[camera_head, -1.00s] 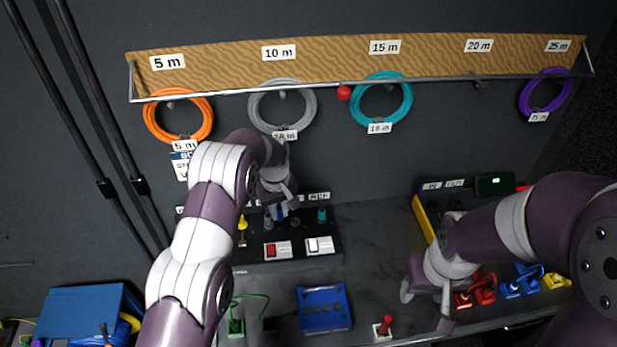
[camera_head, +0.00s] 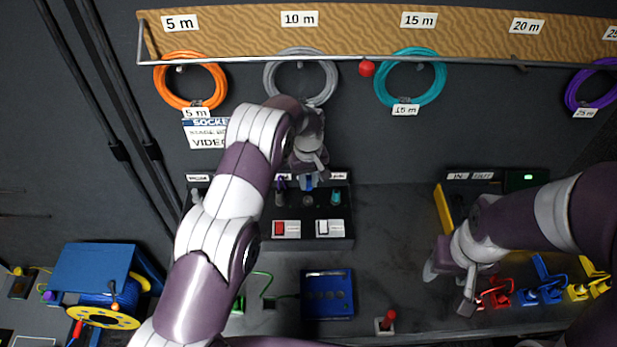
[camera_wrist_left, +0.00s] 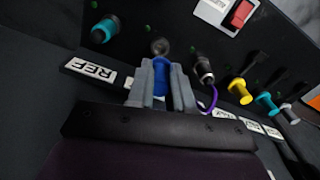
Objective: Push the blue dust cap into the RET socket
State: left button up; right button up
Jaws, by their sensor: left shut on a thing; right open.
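My left gripper (camera_head: 309,180) is at the back of the black socket panel (camera_head: 325,244). In the left wrist view its two grey fingers (camera_wrist_left: 161,88) are shut on the blue dust cap (camera_wrist_left: 160,80). The cap's far end points at a round grey socket (camera_wrist_left: 160,47) just beyond the fingertips; I cannot tell whether they touch. A white label (camera_wrist_left: 90,70) left of the fingers appears to read REF. The label by the grey socket is hidden or unreadable. My right gripper (camera_head: 449,288) is open and empty above the bench at the right.
A teal plug (camera_wrist_left: 105,29) and a dark plug with a purple cord (camera_wrist_left: 204,69) flank the grey socket. Red and white switches (camera_head: 286,229) sit on the panel's front. A blue box (camera_head: 327,294) and a red-knobbed lever (camera_head: 388,320) stand on the bench in front.

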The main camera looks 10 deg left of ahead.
aim_at(308, 187)
pick_arm(q)
notch_tip(308, 187, down, 3)
jog(key=shift+r+b, duration=0.2)
jog(key=shift+b, duration=0.5)
jog(key=shift+w+f, duration=0.1)
jog(key=shift+f, duration=0.3)
jog(key=shift+r, duration=0.1)
jog(key=shift+b, duration=0.3)
dwell(0.5)
jog(key=shift+f+b, duration=1)
jog(key=shift+f, duration=0.2)
